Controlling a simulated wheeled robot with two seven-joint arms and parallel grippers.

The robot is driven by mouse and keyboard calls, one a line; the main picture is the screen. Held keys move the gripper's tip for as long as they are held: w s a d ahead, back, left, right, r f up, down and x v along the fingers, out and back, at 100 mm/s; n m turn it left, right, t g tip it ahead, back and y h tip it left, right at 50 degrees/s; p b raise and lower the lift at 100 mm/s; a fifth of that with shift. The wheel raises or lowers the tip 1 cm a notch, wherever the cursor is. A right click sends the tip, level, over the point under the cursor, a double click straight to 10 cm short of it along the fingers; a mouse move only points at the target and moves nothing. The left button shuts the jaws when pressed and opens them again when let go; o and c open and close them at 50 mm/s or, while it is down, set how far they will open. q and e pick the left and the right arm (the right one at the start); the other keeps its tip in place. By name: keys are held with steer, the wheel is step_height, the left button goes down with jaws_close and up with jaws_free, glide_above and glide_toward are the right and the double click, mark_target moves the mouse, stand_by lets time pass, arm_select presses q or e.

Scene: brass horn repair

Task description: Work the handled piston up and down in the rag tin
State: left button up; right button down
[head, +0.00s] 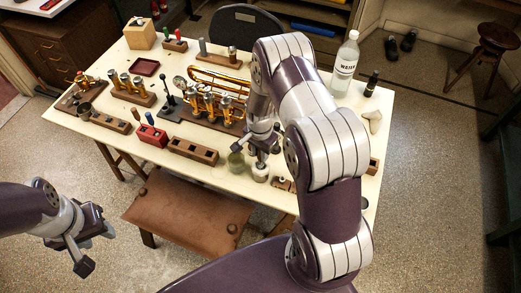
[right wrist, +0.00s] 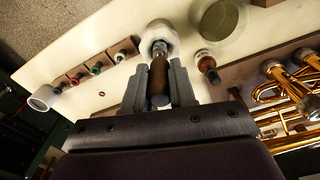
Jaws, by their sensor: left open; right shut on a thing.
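My right gripper (right wrist: 158,88) is shut on the brown wooden handle of the piston (right wrist: 158,70). The piston's metal end points at the mouth of the pale round rag tin (right wrist: 162,28) and overlaps it in the right wrist view; how deep it sits I cannot tell. In the head view the rag tin (head: 261,176) stands at the table's front edge, just below my right gripper (head: 262,148). The piston is mostly hidden there by the gripper. My left gripper (head: 95,250) is open and empty, off the table at the lower left.
A greenish round jar (head: 236,160) stands close left of the tin. Wooden racks (head: 194,150) and brass valves (head: 210,105) fill the table's middle. A clear bottle (head: 345,65) stands at the back right. A brown stool (head: 185,215) is in front.

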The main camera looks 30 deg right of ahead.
steer(key=shift+f, duration=0.45)
steer(key=shift+r+p, duration=1.4)
steer(key=shift+r, duration=0.5)
steer(key=shift+r, duration=0.1)
steer(key=shift+f, duration=0.2)
